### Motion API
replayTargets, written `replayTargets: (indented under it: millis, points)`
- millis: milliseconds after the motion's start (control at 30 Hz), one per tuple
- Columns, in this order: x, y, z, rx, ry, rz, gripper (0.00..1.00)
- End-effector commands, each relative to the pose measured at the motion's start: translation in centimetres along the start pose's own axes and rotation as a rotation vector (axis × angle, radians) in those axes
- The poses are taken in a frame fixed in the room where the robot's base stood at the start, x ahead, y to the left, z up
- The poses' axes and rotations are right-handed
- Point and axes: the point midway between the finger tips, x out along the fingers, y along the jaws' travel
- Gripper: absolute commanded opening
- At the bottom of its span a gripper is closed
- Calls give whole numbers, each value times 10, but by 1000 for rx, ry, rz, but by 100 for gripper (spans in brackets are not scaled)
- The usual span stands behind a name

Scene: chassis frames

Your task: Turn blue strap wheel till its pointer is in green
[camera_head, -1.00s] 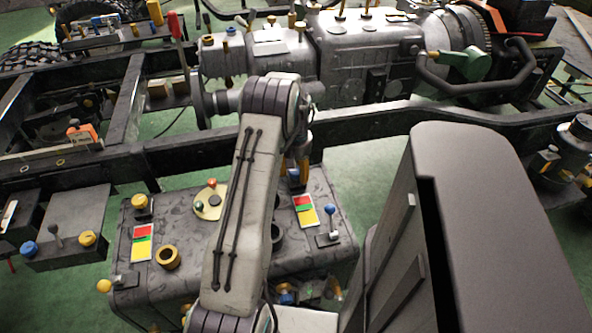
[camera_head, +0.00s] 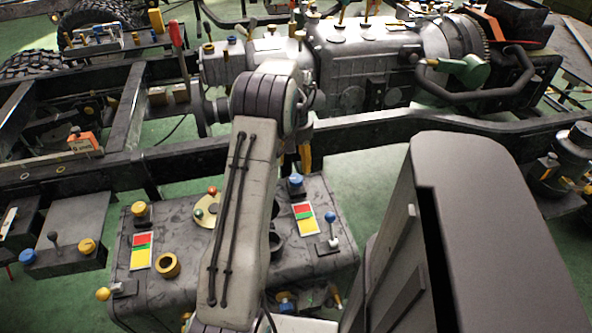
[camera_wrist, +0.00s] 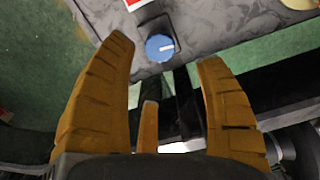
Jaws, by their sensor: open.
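A round blue knob (camera_head: 296,182), which looks like the strap wheel, stands at the back edge of the grey tank top. In the head view the gripper (camera_head: 304,158) hangs just above and behind the knob.
A blue-topped lever (camera_head: 330,218) stands right of the plate. A yellow ring (camera_head: 167,265) and a second colour plate (camera_head: 142,251) are on the tank's left. The dark chassis rail (camera_head: 370,135) runs close behind. Green floor is free at the right of the tank.

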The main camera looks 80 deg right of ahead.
Motion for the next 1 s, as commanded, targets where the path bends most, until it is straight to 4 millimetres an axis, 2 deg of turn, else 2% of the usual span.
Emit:
replayTargets:
  millis: [100, 300, 800, 900, 967, 1000]
  points:
    - [-17, 0, 0, 0, 2, 1, 64]
    - [-35, 0, 0, 0, 1, 0, 64]
    - [-41, -1, 0, -2, 0, 0, 64]
    - [-41, -11, -3, -22, 0, 0, 64]
    - [-40, -25, -7, -51, -1, 0, 64]
    - [-41, -39, -10, -79, 0, 0, 64]
